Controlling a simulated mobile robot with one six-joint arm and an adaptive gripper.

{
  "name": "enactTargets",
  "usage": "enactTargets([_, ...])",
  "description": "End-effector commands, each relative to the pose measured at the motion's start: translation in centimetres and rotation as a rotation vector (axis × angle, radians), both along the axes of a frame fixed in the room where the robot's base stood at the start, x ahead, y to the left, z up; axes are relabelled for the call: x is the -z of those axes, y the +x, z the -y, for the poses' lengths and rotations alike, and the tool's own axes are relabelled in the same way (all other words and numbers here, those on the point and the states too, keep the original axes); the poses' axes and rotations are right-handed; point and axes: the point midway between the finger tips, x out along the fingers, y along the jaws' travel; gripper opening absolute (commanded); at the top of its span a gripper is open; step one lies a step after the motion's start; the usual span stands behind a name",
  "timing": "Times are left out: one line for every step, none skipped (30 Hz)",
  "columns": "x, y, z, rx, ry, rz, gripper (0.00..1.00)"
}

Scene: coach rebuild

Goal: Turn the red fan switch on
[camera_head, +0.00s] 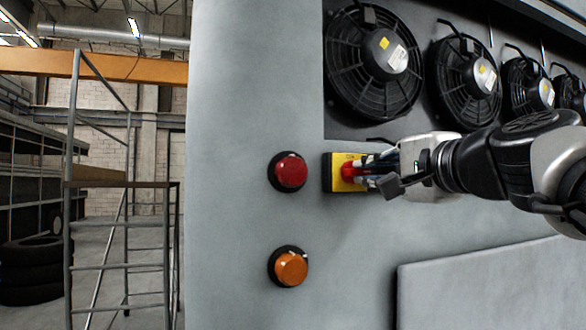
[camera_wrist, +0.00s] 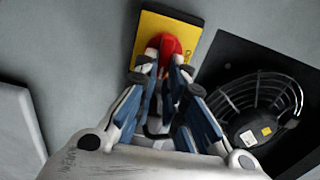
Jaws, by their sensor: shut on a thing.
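The red fan switch (camera_head: 348,172) is a red knob on a yellow plate (camera_head: 337,186) on the grey coach panel. In the wrist view the red knob (camera_wrist: 167,44) shows at the top centre, on its yellow plate (camera_wrist: 190,33). My gripper (camera_head: 364,174) reaches in from the right and is at the switch. In the wrist view my gripper's fingertips (camera_wrist: 163,62) are closed around the knob, one on each side. The fingers hide part of the knob, and I cannot read its exact turn angle.
A red round light (camera_head: 291,172) and an orange round light (camera_head: 291,268) sit on the panel left of the switch. Several black fans (camera_head: 374,62) fill a recess above my arm. A raised panel (camera_head: 480,290) is at lower right. A metal stair frame (camera_head: 120,240) stands at left.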

Motion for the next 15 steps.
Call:
enactTargets([-0.06,-0.03,0.01,0.0,0.016,-0.004,0.0])
enactTargets([-0.05,-0.03,0.01,0.0,0.025,-0.007,0.0])
enactTargets([-0.03,-0.03,0.0,0.0,0.034,-0.009,0.0])
enactTargets([-0.02,-0.03,0.0,0.0,0.04,-0.011,0.0])
enactTargets([-0.01,-0.03,0.0,0.0,0.045,-0.013,0.0])
enactTargets([0.01,-0.03,0.0,0.0,0.052,-0.015,0.0])
enactTargets([0.02,-0.03,0.0,0.0,0.056,-0.016,0.0])
enactTargets([0.02,-0.03,0.0,0.0,0.059,-0.017,0.0])
enactTargets([0.03,-0.02,0.0,0.0,0.061,-0.018,0.0])
enactTargets([0.04,-0.02,0.0,0.0,0.062,-0.018,0.0])
enactTargets([0.04,-0.02,0.0,0.0,0.063,-0.018,0.0])
enactTargets([0.04,-0.02,0.0,0.0,0.064,-0.019,0.0])
enactTargets([0.05,-0.02,0.0,0.0,0.065,-0.019,0.0])
enactTargets([0.05,-0.02,0.0,0.0,0.065,-0.019,0.0])
enactTargets([0.05,-0.02,0.0,0.0,0.065,-0.019,0.0])
